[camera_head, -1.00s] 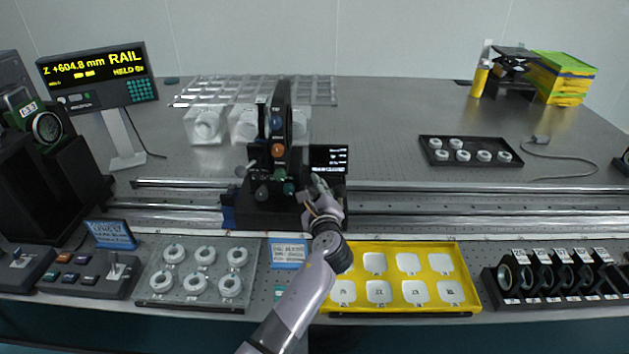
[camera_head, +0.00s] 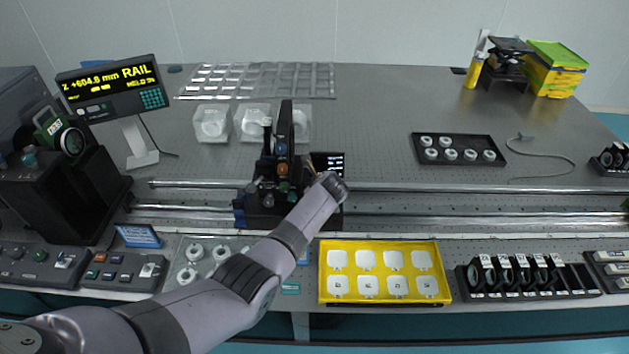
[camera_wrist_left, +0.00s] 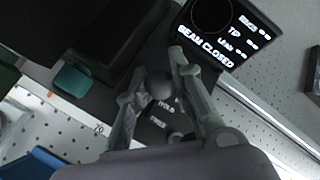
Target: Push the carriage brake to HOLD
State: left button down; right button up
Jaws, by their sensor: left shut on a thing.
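The black carriage (camera_head: 262,214) sits on the rail (camera_head: 450,188) in the middle of the head view, bearing an upright black mount (camera_head: 285,135) with coloured knobs. The brake's dark round knob (camera_wrist_left: 160,86) shows in the left wrist view, beside the white labels HOLD (camera_wrist_left: 167,104) and FREE (camera_wrist_left: 158,121). My left gripper (camera_wrist_left: 158,78) has one finger on each side of this knob and is shut on it. In the head view my wrist hides the fingers and the brake. The lever's exact position is hard to tell. My right gripper is not in view.
A small screen (camera_head: 329,163) stands just behind my wrist; in the wrist view it (camera_wrist_left: 222,28) reads BEAM CLOSED. The rail display (camera_head: 112,87) reads Z +604.8 mm. A yellow tray (camera_head: 385,243) lies in front of the rail. The table behind the rail has free room.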

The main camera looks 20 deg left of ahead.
pick_arm(q)
jog(key=shift+w+a+f+g+b, duration=0.1)
jog(key=shift+w+f+g+b, duration=0.05)
jog(key=shift+w+g+b, duration=0.3)
jog(key=shift+w+a+f+g+h+b, duration=0.15)
jog(key=shift+g+h+b, duration=0.35)
jog(key=shift+g+b, duration=0.5)
jog(key=c, duration=1.7)
grip_release()
jog(key=shift+w, duration=0.1)
jog(key=shift+o, duration=0.2)
jog(key=v, duration=1.2)
